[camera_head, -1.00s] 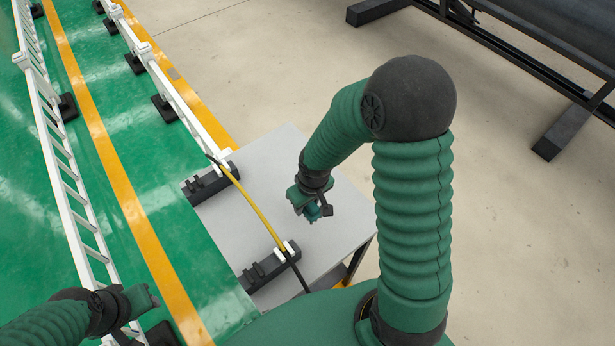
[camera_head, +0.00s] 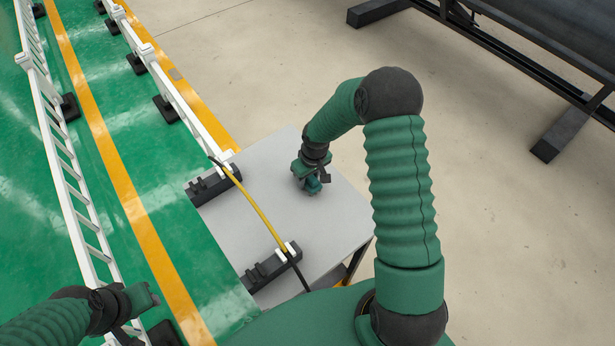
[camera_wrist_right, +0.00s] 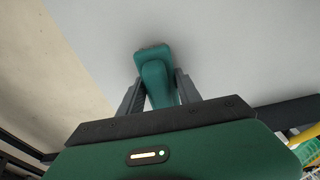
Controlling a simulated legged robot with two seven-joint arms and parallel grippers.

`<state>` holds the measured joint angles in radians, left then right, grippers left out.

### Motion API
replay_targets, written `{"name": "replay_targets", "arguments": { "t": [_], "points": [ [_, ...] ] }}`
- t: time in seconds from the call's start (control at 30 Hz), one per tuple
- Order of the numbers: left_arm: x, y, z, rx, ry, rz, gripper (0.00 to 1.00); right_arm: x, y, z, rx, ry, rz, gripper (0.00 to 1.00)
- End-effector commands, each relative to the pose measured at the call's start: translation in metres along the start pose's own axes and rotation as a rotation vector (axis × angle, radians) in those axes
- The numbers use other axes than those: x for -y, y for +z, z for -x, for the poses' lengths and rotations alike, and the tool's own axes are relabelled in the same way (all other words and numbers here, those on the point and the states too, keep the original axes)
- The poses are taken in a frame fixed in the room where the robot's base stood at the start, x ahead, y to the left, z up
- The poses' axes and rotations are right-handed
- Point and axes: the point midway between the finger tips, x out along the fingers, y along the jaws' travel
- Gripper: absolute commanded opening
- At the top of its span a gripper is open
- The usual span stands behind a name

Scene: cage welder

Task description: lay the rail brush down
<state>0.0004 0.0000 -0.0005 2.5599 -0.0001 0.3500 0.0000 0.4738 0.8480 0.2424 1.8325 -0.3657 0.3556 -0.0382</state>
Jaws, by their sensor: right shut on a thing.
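The rail brush (camera_wrist_right: 155,72) is a teal piece with a grey-brown tip, seen in the right wrist view between the two fingers. My right gripper (camera_wrist_right: 160,92) is shut on it. In the head view, the right gripper (camera_head: 313,184) is over the grey table (camera_head: 320,225), with a small part of the brush showing beneath it. The brush is close to the table top, but I cannot tell whether it touches. My left gripper (camera_head: 146,299) is at the lower left, away from the table; its finger gap is not clear.
Two black holders (camera_head: 214,188) (camera_head: 270,268) on the table's left side carry a yellow rod (camera_head: 251,206) with dark ends. White railings (camera_head: 160,80) stand on the green floor at left. A dark frame (camera_head: 500,45) stands at upper right. The table's right half is clear.

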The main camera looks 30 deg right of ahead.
Motion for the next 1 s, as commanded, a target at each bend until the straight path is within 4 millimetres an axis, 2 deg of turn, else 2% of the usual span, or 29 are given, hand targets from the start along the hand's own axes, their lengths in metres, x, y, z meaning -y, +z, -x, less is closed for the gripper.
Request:
{"name": "replay_targets", "arguments": {
  "t": [0.07,0.1,0.27,0.53,0.63,0.77,0.87,1.0],
  "points": [
    [0.0,0.001,-0.003,0.0,0.0,-0.001,0.36,-0.001,0.001,-0.004,0.0,-0.001,-0.001,0.0],
    [0.0,0.001,-0.002,0.0,0.0,-0.001,0.36,-0.001,0.001,-0.005,0.0,-0.001,-0.001,0.42],
    [0.0,0.001,-0.002,0.0,0.0,-0.001,0.36,0.0,0.001,-0.003,0.0,0.001,-0.001,0.62],
    [0.0,0.001,-0.002,0.0,0.0,-0.001,0.36,0.002,0.0,-0.003,0.0,0.003,0.0,0.62],
    [0.0,0.002,-0.01,0.0,0.0,-0.001,0.36,0.001,0.001,-0.005,-0.001,0.002,-0.001,0.62],
    [0.0,0.001,-0.005,0.0,0.0,-0.001,0.36,-0.001,-0.001,0.024,-0.004,0.004,-0.001,0.62],
    [0.0,0.002,-0.007,0.0,0.0,-0.001,0.36,0.001,-0.01,0.05,-0.006,0.005,0.0,0.62],
    [0.0,0.001,-0.003,0.0,0.0,-0.001,0.36,0.001,-0.01,0.095,-0.005,0.005,-0.002,0.62]
  ]
}}
